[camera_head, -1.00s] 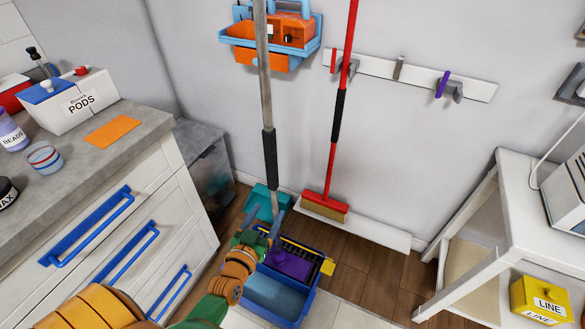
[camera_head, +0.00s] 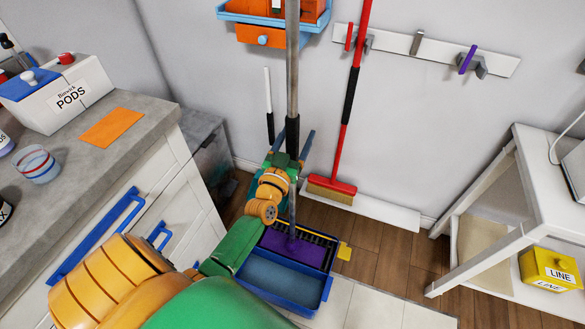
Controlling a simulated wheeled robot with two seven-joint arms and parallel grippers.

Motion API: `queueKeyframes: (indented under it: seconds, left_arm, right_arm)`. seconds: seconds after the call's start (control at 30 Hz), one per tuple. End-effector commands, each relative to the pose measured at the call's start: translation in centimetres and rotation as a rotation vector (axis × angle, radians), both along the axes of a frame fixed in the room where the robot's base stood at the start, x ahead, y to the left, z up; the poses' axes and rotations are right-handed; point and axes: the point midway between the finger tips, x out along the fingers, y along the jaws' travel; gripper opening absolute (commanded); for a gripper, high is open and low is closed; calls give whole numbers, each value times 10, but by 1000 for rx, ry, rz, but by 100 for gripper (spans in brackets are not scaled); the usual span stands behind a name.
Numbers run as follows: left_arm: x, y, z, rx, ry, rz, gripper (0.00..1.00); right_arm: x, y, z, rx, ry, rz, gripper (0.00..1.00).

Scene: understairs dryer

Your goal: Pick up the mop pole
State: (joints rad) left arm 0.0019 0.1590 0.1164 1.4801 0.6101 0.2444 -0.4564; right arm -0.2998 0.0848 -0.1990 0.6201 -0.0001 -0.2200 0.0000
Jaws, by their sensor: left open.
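The mop pole (camera_head: 292,75) is a long grey pole with a black grip. It stands nearly upright, and its purple mop head (camera_head: 285,246) is in the blue bucket (camera_head: 280,278). My left gripper (camera_head: 293,146) is open at the black grip, with a finger to each side of the pole in the picture. Whether the pole lies between the fingers or just beyond them is hard to tell. The gripper and wrist hide part of the pole. My right gripper is not in view.
A red broom (camera_head: 347,120) leans on the wall right of the pole, below a hook rail (camera_head: 430,48). An orange caddy (camera_head: 262,35) hangs behind the pole. The grey counter (camera_head: 90,150) is at left. A white shelf (camera_head: 540,165) stands at right.

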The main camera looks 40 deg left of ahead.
Motion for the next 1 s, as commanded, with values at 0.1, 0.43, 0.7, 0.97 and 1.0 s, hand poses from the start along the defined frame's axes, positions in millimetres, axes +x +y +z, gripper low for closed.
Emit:
queueKeyframes:
  seconds: [0.1,0.43,0.7,0.97,1.0]
  left_arm:
    - [0,0,0,0,1,0,70]
    - [-1,0,0,0,1,0,0]
    - [-1,0,-1,0,2,-1,0]
    - [-1,0,-1,0,2,-1,0]
    - [-1,0,-1,0,2,-1,0]
  right_arm:
    - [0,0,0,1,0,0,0]
    - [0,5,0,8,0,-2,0]
    - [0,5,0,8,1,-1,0]
    - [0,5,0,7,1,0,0]
    - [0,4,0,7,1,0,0]
